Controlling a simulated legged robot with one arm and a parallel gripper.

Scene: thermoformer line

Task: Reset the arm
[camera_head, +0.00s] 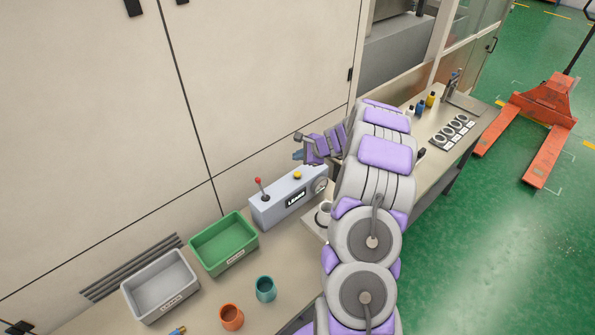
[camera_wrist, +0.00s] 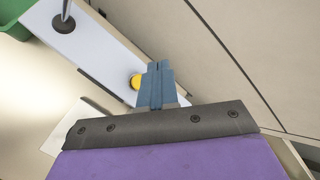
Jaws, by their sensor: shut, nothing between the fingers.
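My arm stretches from the bottom of the head view over the bench, with its wrist turned left toward the cabinet wall. My gripper (camera_head: 298,155) is small there and lies above the back of the grey control box (camera_head: 272,208). In the wrist view my gripper (camera_wrist: 158,68) shows as two blue-grey fingers closed together with nothing between them. The box carries a red-knobbed lever (camera_head: 258,183) and a yellow button (camera_head: 297,175). In the wrist view the yellow button (camera_wrist: 136,81) shows just left of the fingers; whether they touch it I cannot tell.
A green bin (camera_head: 224,243) and a grey bin (camera_head: 160,286) stand left of the box. A teal cup (camera_head: 265,289) and an orange cup (camera_head: 231,317) stand in front. Several small bottles (camera_head: 420,107) stand beyond my arm. An orange pallet jack (camera_head: 540,115) stands on the green floor.

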